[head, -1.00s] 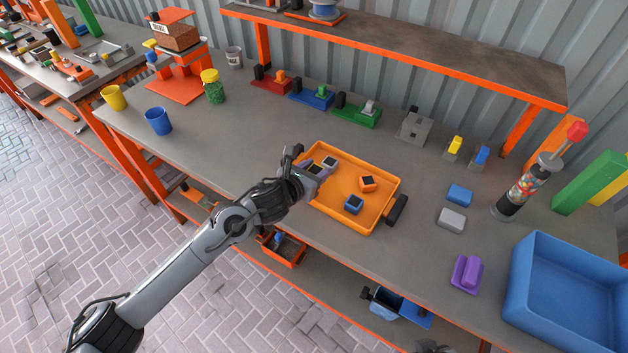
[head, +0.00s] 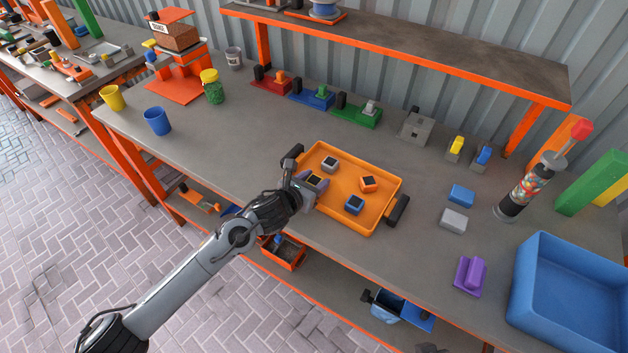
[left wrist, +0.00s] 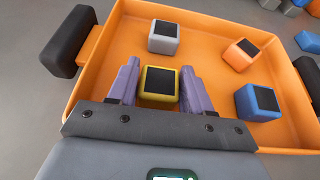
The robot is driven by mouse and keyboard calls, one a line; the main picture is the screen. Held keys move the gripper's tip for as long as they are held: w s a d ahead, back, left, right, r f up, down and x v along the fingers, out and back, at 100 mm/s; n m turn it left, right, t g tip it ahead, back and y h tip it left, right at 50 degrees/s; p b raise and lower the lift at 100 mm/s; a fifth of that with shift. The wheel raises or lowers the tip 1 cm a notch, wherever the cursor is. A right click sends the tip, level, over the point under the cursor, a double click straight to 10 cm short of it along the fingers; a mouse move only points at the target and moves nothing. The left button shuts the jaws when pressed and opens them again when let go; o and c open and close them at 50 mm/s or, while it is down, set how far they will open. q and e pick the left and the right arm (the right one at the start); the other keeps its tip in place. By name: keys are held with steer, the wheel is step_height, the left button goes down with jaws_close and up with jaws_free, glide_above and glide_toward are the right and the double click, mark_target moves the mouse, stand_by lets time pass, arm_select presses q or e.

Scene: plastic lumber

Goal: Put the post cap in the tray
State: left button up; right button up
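The orange tray (head: 385,178) with dark handles lies on the workbench. My left gripper (head: 312,184) is at the tray's left end, shut on a yellow post cap (head: 317,181) with a dark square top. In the left wrist view, the yellow cap (left wrist: 159,84) sits between the two purple fingers (left wrist: 158,72), inside the tray's outline. I cannot tell whether it touches the tray floor. A grey cap (head: 329,164), an orange cap (head: 367,184) and a blue cap (head: 354,204) rest in the tray. My right gripper is not in view.
A blue bin (head: 565,300), a purple block (head: 469,274), a grey block (head: 453,220) and a blue block (head: 461,195) are to the right. A raised shelf (head: 400,50) spans the back.

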arm_select(q)
steer(key=o, duration=0.3)
steer(key=shift+o, duration=0.2)
